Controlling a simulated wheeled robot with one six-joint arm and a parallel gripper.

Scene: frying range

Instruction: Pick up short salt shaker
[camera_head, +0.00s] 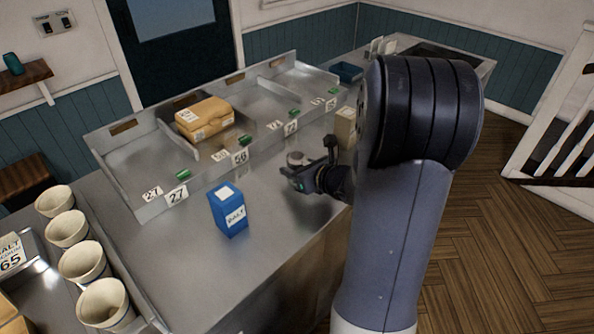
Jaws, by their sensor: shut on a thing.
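My gripper (309,164) is over the metal counter, at the end of my arm reaching in from the right. It is shut on a small round thing with a grey metallic top, which looks like the short salt shaker (296,158). Its lower part is mostly hidden behind the near finger. I cannot tell whether it touches the counter.
A blue salt box (229,208) stands on the counter left of my gripper. A tan carton (345,127) stands behind it. A metal divided tray (140,180) with number tags holds a brown package (204,117). Several pale cups (103,302) line the left side.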

